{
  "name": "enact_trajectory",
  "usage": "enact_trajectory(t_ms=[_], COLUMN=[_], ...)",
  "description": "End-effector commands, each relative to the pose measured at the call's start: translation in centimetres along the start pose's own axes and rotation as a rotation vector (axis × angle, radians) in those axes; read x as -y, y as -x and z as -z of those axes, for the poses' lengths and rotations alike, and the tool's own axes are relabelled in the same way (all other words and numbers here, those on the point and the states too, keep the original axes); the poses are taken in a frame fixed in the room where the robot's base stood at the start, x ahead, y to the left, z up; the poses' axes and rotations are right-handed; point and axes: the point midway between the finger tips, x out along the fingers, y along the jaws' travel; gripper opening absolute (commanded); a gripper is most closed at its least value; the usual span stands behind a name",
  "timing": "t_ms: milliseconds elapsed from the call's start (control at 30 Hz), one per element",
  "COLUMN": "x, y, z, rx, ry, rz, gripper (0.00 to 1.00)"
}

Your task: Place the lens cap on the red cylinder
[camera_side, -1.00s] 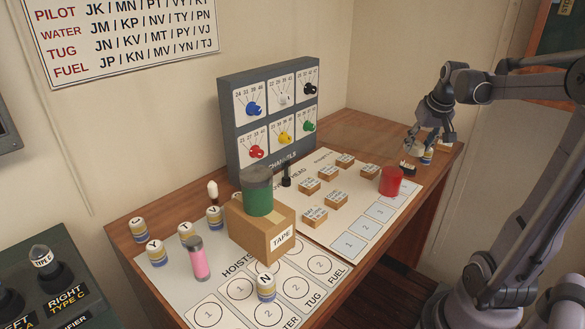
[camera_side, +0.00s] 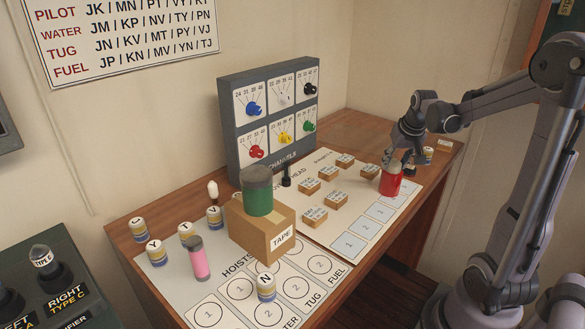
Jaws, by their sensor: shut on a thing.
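The red cylinder (camera_side: 390,182) stands upright near the right end of the white board. My gripper (camera_side: 395,161) is directly over its top, pointing down. It is shut on a small greyish piece, which appears to be the lens cap (camera_side: 390,158). The cap is at the top of the red cylinder, partly hidden by the fingers. I cannot tell whether it touches the cylinder or hangs just above it.
Small labelled wooden blocks (camera_side: 336,201) lie left of the red cylinder. A grey dial panel (camera_side: 225,115) stands behind. A green cylinder (camera_side: 258,200) with a grey top stands on the tape box (camera_side: 255,237).

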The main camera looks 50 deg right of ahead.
Motion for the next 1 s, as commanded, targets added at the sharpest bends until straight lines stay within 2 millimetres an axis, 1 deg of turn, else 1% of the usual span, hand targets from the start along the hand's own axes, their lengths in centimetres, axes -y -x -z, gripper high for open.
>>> enact_trajectory(t_ms=[233,267,300,333,633,733,867,1000], x=[0.0,0.0,0.0,0.0,0.0,0.0,0.0,0.0], y=[-0.3,-0.2,-0.2,-0.2,-0.2,0.1,1.5,3.8], z=[-0.1,-0.1,-0.1,-0.1,-0.1,0.0,0.0,0.0], rx=[0.000,0.000,0.000,0.000,0.000,0.000,0.000,0.000], ry=[0.000,0.000,0.000,0.000,0.000,0.000,0.000,0.000], rz=[0.000,0.000,0.000,0.000,0.000,0.000,0.000,0.000], gripper=[0.29,0.50,0.61,0.64,0.64,0.64,0.64,0.64])
